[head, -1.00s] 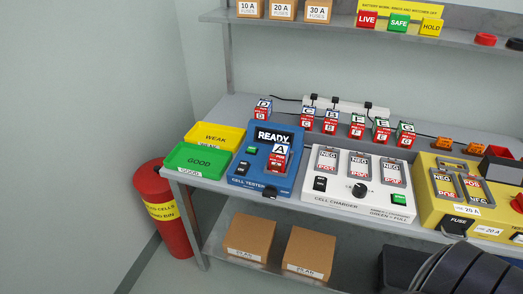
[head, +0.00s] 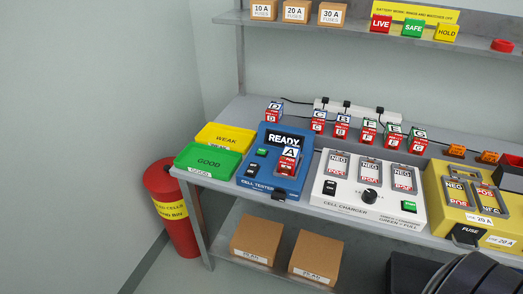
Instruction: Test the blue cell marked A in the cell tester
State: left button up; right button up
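The cell marked A (head: 290,156) stands in the slot of the blue cell tester (head: 254,180); its upper part looks blue and white and its lower part red. The tester's screen (head: 284,139) reads READY. A green button (head: 262,153) and a dark switch (head: 252,170) are on the tester's left side. No gripper shows in the head view; only a dark part of my body is at the bottom right.
A green GOOD tray (head: 208,162) and a yellow WEAK tray (head: 226,138) lie left of the tester. A white cell charger (head: 345,198) and a yellow fuse unit (head: 445,205) stand to the right. Several cells (head: 341,128) line the back. A red bin (head: 172,215) stands on the floor.

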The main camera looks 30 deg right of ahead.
grip_shut()
dwell(1.3)
